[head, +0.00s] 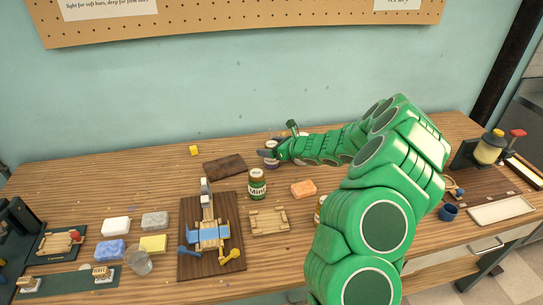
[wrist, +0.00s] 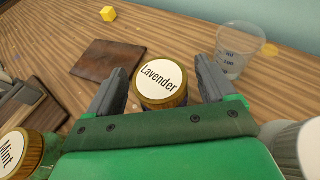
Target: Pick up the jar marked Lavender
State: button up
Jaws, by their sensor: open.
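The jar marked Lavender (wrist: 160,82) stands upright on the wooden table in the wrist view, its round white label on a wooden lid. My gripper (wrist: 164,80) is open, with one dark finger on each side of the jar's lid. I cannot tell whether either finger touches it. In the head view my gripper (head: 268,150) is at the back middle of the table, and the jar (head: 271,146) is mostly hidden by it. The jar marked Mint (head: 257,184) stands in front of my gripper; its lid shows at the lower left of the wrist view (wrist: 16,152).
A clear measuring cup (wrist: 239,48) stands right of the Lavender jar. A dark brown board (wrist: 104,66) lies to its left, with a yellow cube (wrist: 108,14) beyond. An orange soap bar (head: 303,189) and a wooden tray (head: 269,221) lie near the Mint jar.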

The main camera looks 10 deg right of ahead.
jog(key=shift+x, duration=0.85)
jog(key=c, duration=1.3)
